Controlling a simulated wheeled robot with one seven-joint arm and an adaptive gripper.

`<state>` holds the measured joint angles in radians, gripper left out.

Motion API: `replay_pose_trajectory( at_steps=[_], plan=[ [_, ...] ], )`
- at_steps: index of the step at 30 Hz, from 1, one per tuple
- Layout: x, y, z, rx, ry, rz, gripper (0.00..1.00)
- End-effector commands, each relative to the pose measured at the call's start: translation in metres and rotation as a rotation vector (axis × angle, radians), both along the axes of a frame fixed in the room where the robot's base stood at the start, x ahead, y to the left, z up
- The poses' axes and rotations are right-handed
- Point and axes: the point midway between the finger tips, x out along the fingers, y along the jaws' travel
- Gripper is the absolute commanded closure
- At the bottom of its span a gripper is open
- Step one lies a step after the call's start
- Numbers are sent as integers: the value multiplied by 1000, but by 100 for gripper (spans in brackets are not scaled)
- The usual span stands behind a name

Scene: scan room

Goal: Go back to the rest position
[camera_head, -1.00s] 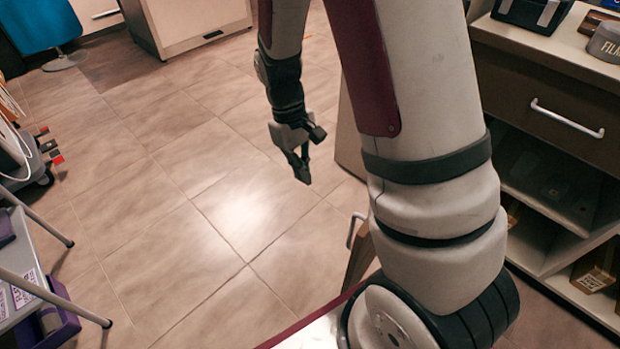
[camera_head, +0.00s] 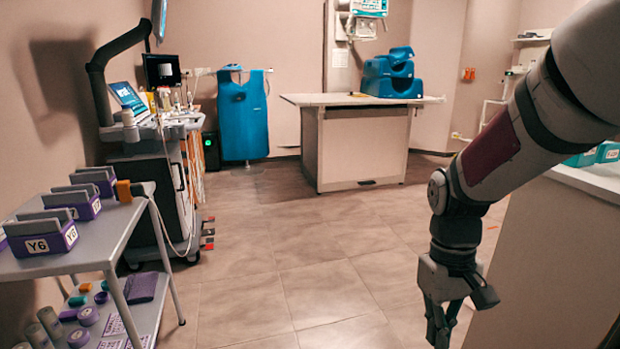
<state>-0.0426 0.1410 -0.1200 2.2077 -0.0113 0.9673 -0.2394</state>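My gripper (camera_head: 447,318) hangs at the lower right of the head view, pointing down over the tiled floor. The arm comes in from the upper right edge and bends down at the wrist. I see no object between the fingers, but how far apart they are is not clear from this angle. The fingers hang beside the white counter on the right, and I cannot tell how near they are to it.
A grey trolley (camera_head: 112,246) with purple bins stands at the left. Behind it is a machine cart (camera_head: 165,185) with screens. A white table (camera_head: 362,150) carrying blue padded blocks stands at the back. A white counter (camera_head: 560,240) is at right. The middle floor is clear.

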Motion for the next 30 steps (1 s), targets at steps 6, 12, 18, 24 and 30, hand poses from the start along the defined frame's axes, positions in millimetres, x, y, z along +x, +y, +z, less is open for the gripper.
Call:
replay_pose_trajectory(
  at_steps=[6,12,18,24,30],
  plan=[
    [-56,12,57,17,-64,-49,100],
    [-114,21,89,22,-112,-90,100],
    [-165,26,102,18,-154,-126,100],
    [-200,29,105,12,-183,-154,100],
    [-226,31,106,5,-207,-177,100]
  ],
)
